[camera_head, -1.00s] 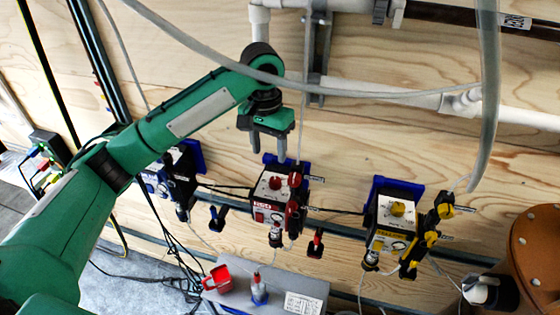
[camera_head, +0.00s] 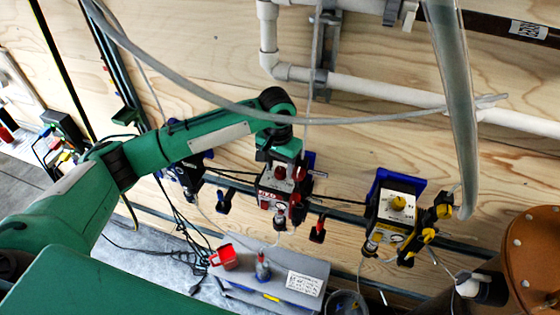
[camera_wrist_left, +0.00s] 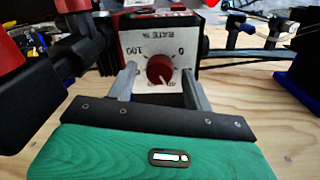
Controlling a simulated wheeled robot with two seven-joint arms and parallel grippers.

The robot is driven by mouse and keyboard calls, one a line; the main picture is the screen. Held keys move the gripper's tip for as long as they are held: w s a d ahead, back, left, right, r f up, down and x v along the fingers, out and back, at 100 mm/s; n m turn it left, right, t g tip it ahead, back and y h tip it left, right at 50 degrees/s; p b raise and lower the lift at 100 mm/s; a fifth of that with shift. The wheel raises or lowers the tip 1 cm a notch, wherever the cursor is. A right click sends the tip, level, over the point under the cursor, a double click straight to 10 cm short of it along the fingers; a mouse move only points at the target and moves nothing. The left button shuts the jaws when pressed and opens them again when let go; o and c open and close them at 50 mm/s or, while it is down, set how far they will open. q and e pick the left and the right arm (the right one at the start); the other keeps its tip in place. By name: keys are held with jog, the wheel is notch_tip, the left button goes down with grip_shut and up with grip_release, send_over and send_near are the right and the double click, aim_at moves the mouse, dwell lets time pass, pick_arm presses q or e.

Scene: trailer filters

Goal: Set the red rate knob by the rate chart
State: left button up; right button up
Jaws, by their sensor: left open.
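The red rate knob (camera_wrist_left: 159,69) sits on a white dial face marked "RATE %" in the left wrist view, shown upside down with 100 at left and 0 at right. Its pale pointer line points toward the picture's bottom. In the head view the red-marked pump box (camera_head: 270,198) carries the knob (camera_head: 280,173). My left gripper (camera_head: 279,160) is open over the box, its fingers on either side of the knob in the left wrist view (camera_wrist_left: 158,73); contact is unclear. A white printed label (camera_head: 303,283) on the grey case may be the rate chart; its text is unreadable. My right gripper is out of view.
A yellow-knobbed box (camera_head: 396,205) stands to the right and a blue-backed box (camera_head: 187,175) to the left. A grey hose (camera_head: 230,105) crosses above my arm. The grey case (camera_head: 275,272) lies below, with a red cup (camera_head: 224,257).

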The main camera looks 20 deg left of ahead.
pick_arm(q)
jog(key=shift+f, duration=0.25)
jog(key=c, duration=1)
jog(key=shift+o, duration=0.2)
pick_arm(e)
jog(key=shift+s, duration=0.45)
